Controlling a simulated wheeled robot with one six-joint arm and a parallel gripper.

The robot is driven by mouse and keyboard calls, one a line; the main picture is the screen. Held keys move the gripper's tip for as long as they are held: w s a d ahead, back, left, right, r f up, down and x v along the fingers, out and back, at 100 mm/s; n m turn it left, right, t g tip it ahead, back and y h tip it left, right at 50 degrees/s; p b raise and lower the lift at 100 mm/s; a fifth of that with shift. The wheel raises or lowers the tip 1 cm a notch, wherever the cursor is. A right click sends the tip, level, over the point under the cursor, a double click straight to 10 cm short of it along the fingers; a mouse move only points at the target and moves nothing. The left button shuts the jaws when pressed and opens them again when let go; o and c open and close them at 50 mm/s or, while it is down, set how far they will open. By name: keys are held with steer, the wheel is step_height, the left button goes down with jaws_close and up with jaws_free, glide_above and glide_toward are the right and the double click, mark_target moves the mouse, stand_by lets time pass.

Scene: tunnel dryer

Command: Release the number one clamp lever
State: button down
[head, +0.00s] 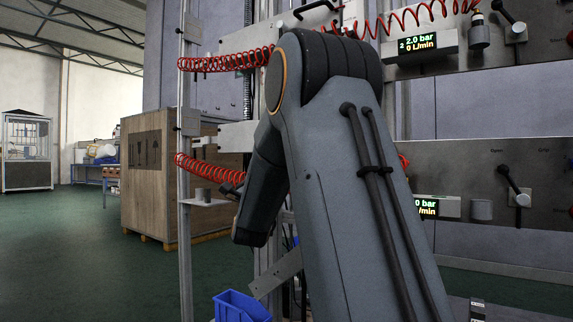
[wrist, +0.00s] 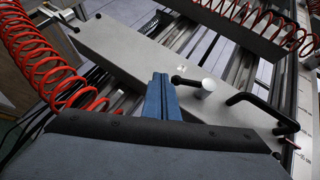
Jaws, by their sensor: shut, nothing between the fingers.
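In the wrist view, a short black lever with a rounded end (wrist: 181,80) sticks out from a pale round hub (wrist: 204,88) on a grey beam (wrist: 125,50). No readable number marks it, so I cannot tell if it is the number one clamp lever. My gripper (wrist: 160,78) has its blue fingers together and empty, just left of the lever's end in the picture. I cannot tell whether they touch it. In the head view my arm hides the gripper and this lever.
A bent black handle (wrist: 262,103) is right of the hub. Red coiled hoses (wrist: 38,60) hang near my gripper at left. In the head view, a panel lever (head: 515,185) and a display (head: 423,43) are at right. A wooden crate (head: 150,185) and blue bin (head: 240,306) stand left.

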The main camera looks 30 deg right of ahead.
steer(key=shift+w+a+r, duration=0.15)
steer(key=shift+w+r, duration=0.25)
steer(key=shift+r, duration=0.15)
stand_by(1.1)
steer(key=s+a+f, duration=0.2)
steer(key=a+f, duration=0.3)
steer(key=f, duration=0.7)
steer(key=shift+s, duration=0.15)
stand_by(0.3)
